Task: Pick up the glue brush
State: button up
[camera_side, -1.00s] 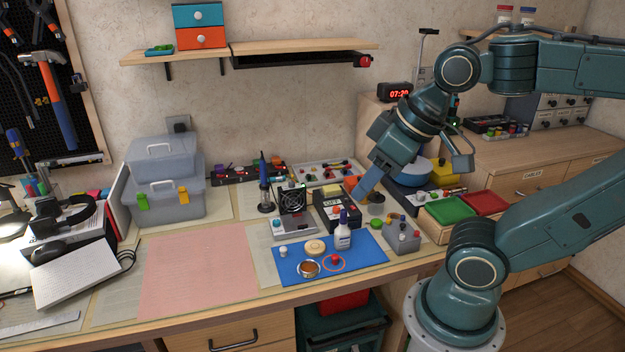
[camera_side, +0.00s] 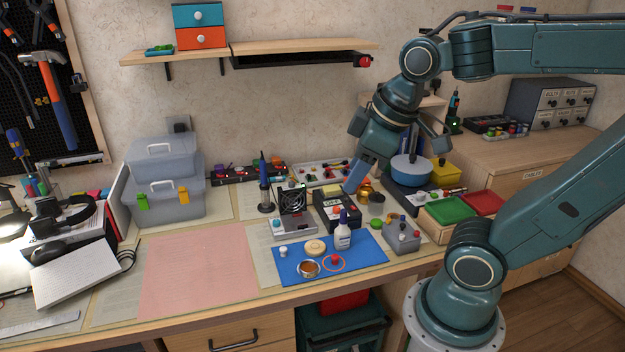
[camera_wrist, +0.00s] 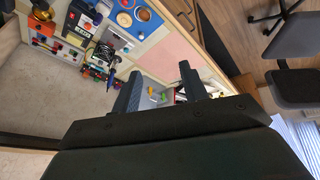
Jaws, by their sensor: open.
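My gripper (camera_side: 350,189) is above and behind the bottle, near the black box marked OFF (camera_side: 335,212), apart from the mat. In the wrist view my gripper (camera_wrist: 160,72) shows two spread fingers with nothing between them. The blue mat (camera_wrist: 152,24) is at the top of that view; the bottle is not clear there.
A fan unit (camera_side: 293,205) and soldering iron (camera_side: 264,180) stand behind. The pink sheet (camera_side: 198,268) is clear.

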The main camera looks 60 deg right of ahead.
jog(key=w+d+f+n+g+h, duration=0.1)
jog(key=w+d+f+n+g, duration=0.25)
jog(key=w+d+n, duration=0.45)
jog(key=n+g, duration=0.1)
jog(key=n, duration=0.6)
send_over(344, 210)
jog(key=a, duration=0.2)
notch_tip(344, 210, down, 8)
jog(key=shift+w+d+f, duration=0.1)
jog(key=shift+d, duration=0.05)
jog(key=shift+d+f, duration=0.2)
jog(key=shift+f, duration=1.2)
jog(key=shift+d+f, duration=0.25)
jog(key=shift+f, duration=1.2)
jog(key=shift+d+f, duration=0.2)
jog(key=shift+f, duration=1.2)
jog(key=shift+d+f, duration=0.15)
jog(key=shift+f, duration=1.15)
jog(key=shift+d+f, duration=0.15)
jog(key=shift+f, duration=1.1)
grip_shut()
